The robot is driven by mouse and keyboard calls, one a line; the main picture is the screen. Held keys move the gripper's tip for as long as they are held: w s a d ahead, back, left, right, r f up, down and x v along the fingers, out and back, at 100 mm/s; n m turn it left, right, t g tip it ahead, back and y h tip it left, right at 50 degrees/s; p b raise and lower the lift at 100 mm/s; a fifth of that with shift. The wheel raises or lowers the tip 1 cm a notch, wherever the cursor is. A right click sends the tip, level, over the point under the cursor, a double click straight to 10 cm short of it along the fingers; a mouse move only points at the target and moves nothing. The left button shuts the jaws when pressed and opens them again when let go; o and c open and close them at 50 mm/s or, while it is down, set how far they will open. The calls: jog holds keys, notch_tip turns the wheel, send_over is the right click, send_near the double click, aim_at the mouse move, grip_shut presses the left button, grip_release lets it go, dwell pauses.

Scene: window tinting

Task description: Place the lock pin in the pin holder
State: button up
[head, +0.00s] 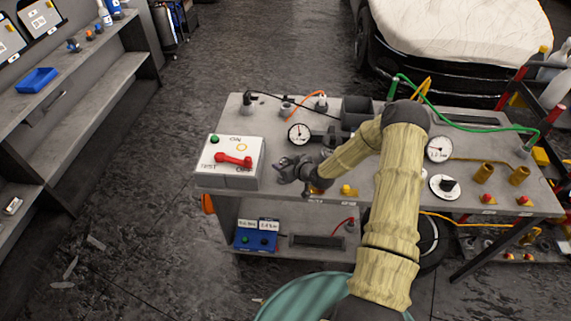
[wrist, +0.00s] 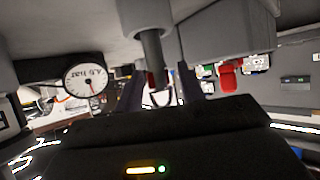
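My gripper (head: 288,171) is low over the front left of the grey bench (head: 270,110), just right of the white control box. In the wrist view, my two dark fingers (wrist: 160,92) stand apart, with a gap between them. A dark grey cylinder (wrist: 151,48) with a wider collar (wrist: 145,14) and a small light ring at its end (wrist: 161,97) shows between the fingers. It may be the lock pin or its holder; I cannot tell which, or whether a finger touches it. In the head view my gripper hides this spot.
The control box (head: 222,150) with a red lever (head: 233,160) stands close left of my gripper. A gauge (head: 299,133) is just behind it; it also shows in the wrist view (wrist: 85,80). Yellow cylinders (head: 482,172) stand at the right. A teal round object (head: 285,298) is in front.

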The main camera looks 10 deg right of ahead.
jog(key=shift+r, duration=0.15)
jog(key=b+v, duration=0.3)
jog(key=v, duration=0.9)
jog(key=s+a+r+m+g+h, duration=0.2)
jog(key=s+r+g, duration=0.2)
jog(key=s, duration=0.6)
jog(key=s+a+r+m+g+h, duration=0.2)
jog(key=s+r+m+g+h, duration=0.1)
jog(key=s+r, duration=0.6)
jog(key=shift+s+a+r+g+h, duration=0.3)
jog(key=shift+s+g, duration=0.3)
jog(key=shift+s, duration=0.15)
jog(key=shift+w, duration=0.1)
